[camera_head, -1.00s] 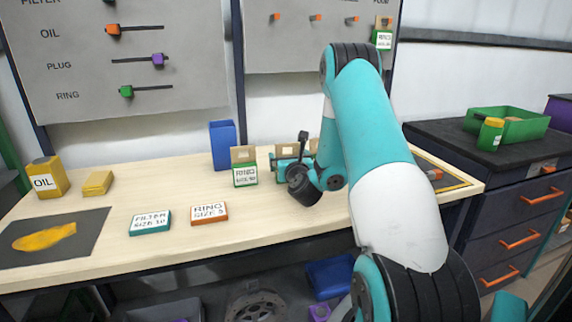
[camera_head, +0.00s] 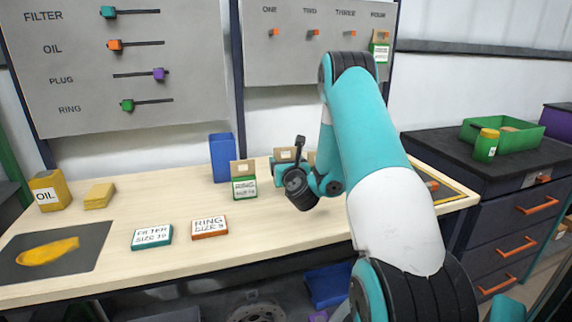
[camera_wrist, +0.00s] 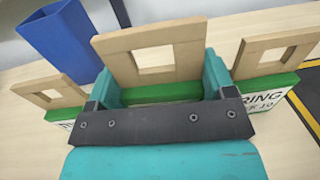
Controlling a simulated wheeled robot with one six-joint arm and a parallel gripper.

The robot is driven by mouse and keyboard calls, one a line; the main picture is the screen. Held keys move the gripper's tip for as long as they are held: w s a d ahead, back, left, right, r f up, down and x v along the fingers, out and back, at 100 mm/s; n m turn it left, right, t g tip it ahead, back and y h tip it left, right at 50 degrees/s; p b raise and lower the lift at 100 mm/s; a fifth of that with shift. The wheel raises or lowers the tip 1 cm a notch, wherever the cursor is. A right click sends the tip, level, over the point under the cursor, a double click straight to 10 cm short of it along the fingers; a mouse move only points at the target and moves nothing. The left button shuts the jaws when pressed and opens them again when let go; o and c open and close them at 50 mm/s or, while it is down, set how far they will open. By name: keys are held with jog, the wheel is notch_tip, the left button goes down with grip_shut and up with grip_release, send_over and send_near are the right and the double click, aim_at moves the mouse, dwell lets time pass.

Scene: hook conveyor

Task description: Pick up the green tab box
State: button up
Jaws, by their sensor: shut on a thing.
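The green tab box held by my gripper is the middle one of three; its tan tab with a square window and green lower edge (camera_wrist: 162,92) show in the wrist view. My gripper (camera_wrist: 160,84) has its teal fingers on either side of it, shut on it. In the head view the tan tab (camera_head: 286,155) shows behind my gripper (camera_head: 280,172); its label is hidden. A second green tab box (camera_head: 244,188) stands to the left, also in the wrist view (camera_wrist: 58,114). A third, labelled RING (camera_wrist: 266,96), stands close on the right.
A blue bin (camera_head: 222,158) stands behind left. Flat FILTER (camera_head: 152,237) and RING (camera_head: 209,227) boxes lie in front. A green tab box (camera_head: 380,51) hangs on hook FOUR of the back panel (camera_head: 290,58). The table's front middle is clear.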

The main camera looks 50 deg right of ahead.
notch_tip(320, 180, up, 17)
jog(key=p, duration=1.5)
jog(key=shift+p, duration=0.3)
jog(key=shift+f, duration=0.2)
